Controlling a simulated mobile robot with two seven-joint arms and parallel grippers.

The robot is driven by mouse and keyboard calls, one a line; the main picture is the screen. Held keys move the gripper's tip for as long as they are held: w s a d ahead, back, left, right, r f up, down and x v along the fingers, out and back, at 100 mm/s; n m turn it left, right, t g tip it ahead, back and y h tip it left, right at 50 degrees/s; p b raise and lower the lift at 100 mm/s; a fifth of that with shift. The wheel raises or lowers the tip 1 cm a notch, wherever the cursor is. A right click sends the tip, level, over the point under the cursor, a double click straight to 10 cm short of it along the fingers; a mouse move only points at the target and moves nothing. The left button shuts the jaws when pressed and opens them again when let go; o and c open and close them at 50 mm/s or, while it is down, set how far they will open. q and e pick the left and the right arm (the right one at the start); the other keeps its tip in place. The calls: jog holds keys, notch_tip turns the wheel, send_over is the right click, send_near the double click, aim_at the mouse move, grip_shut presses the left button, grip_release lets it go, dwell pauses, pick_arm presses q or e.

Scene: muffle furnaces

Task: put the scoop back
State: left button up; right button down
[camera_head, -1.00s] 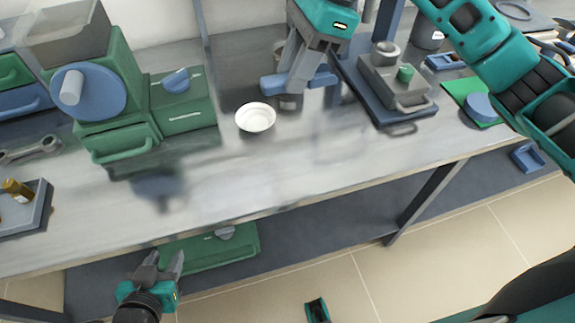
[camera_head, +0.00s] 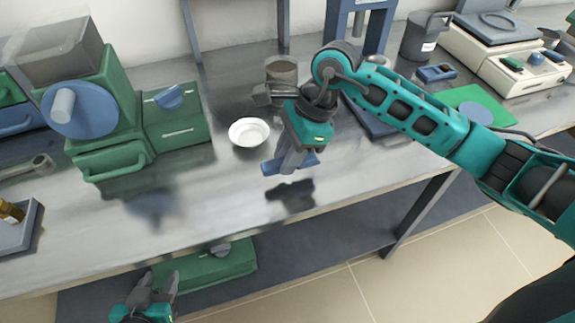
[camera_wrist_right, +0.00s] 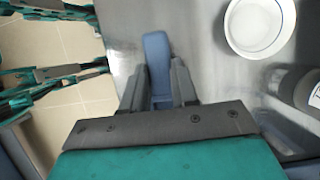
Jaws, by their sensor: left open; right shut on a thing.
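The blue scoop (camera_head: 290,163) is in my right gripper (camera_head: 292,150), above the metal bench in front of the white bowl (camera_head: 249,132). In the right wrist view the scoop (camera_wrist_right: 157,62) shows as a blue piece between the two dark fingers (camera_wrist_right: 160,88), which are shut on it. Much of the scoop is hidden by the gripper. The white bowl (camera_wrist_right: 258,24) appears at the upper right there, apart from the scoop. My left gripper (camera_head: 157,285) is open and empty, low in front of the bench.
A grey jar (camera_head: 282,70) stands behind my right wrist. A green machine (camera_head: 105,110) stands at the left. A green mat (camera_head: 475,103), dark mug (camera_head: 425,38) and balance (camera_head: 510,55) are at the right. The bench front between machine and gripper is clear.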

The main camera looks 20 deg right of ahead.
jog(key=shift+f, duration=1.9)
jog(key=shift+f+b, duration=0.15)
jog(key=shift+b, duration=0.15)
jog(key=c, duration=0.9)
grip_release()
jog(key=shift+o, duration=0.2)
jog(key=shift+r+p, duration=0.35)
jog(key=v, duration=1.1)
jog(key=shift+d+r, duration=0.15)
jog(key=shift+r, duration=0.2)
